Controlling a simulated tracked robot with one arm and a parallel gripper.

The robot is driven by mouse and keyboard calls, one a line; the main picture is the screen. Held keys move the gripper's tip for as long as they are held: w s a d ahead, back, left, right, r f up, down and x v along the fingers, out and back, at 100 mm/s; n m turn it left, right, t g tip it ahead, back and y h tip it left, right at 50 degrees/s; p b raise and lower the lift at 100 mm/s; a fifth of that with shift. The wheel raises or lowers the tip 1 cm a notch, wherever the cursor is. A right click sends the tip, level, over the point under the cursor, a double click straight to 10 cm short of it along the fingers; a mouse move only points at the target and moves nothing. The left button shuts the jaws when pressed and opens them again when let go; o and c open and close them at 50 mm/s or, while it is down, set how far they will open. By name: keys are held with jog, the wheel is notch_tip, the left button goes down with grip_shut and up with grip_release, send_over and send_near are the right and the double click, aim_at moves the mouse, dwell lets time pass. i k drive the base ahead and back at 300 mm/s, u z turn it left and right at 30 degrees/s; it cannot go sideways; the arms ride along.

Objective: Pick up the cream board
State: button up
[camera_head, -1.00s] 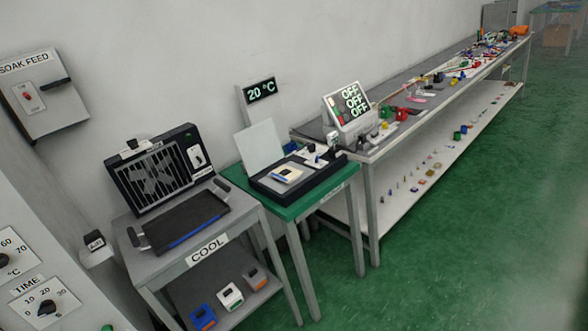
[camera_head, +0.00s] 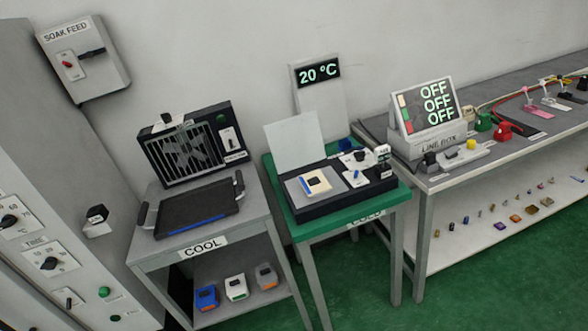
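A small cream board (camera_head: 316,182) with a dark chip and a blue strip along its left edge lies on the grey plate of a black test device (camera_head: 331,206). The device stands on a green-topped table (camera_head: 275,196), with its pale lid (camera_head: 292,142) raised behind the board. My gripper is not in this view.
Left of it is the COOL table (camera_head: 153,255) with a black tray (camera_head: 198,210) and a fan unit (camera_head: 187,145). To the right, a long bench (camera_head: 436,183) holds the LINE BOX (camera_head: 425,140), its display reading OFF. Green floor (camera_head: 475,292) is free in front.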

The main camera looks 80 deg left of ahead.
aim_at(314, 183)
jog(key=u, duration=0.6)
jog(key=i, duration=1.05)
jog(key=u, duration=0.75)
jog(key=i, duration=0.25)
jog(key=u, duration=0.3)
